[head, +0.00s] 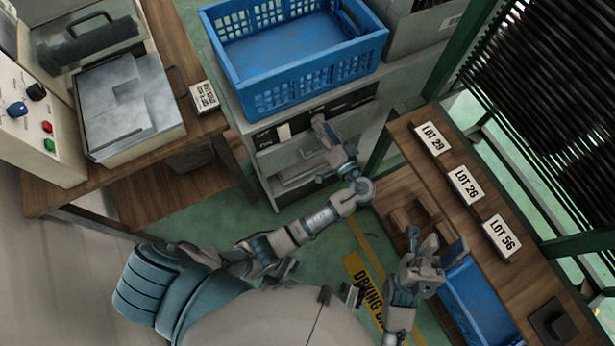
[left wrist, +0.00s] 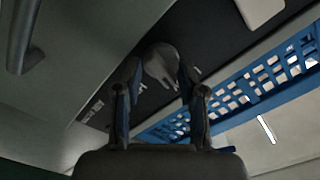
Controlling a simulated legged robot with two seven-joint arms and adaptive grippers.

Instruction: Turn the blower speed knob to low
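A light grey knob (left wrist: 161,65) sits on a dark panel (left wrist: 215,35) in the left wrist view. In the head view the dark panel (head: 268,137) is on the front of the grey cabinet, under the blue crate. My left gripper (head: 322,130) is at this panel and covers the knob's surroundings. In the left wrist view my left gripper (left wrist: 159,76) has its fingers apart, one on each side of the knob. I cannot tell whether they touch it. The panel's markings are too small to read. My right gripper (head: 434,243) is open and empty.
The blue crate (head: 293,88) stands on the cabinet top, above the panel; its wall (left wrist: 240,95) shows in the left wrist view. A control box (head: 28,125) with knobs and buttons is at far left. A wooden bench (head: 485,268) with lot signs is at right.

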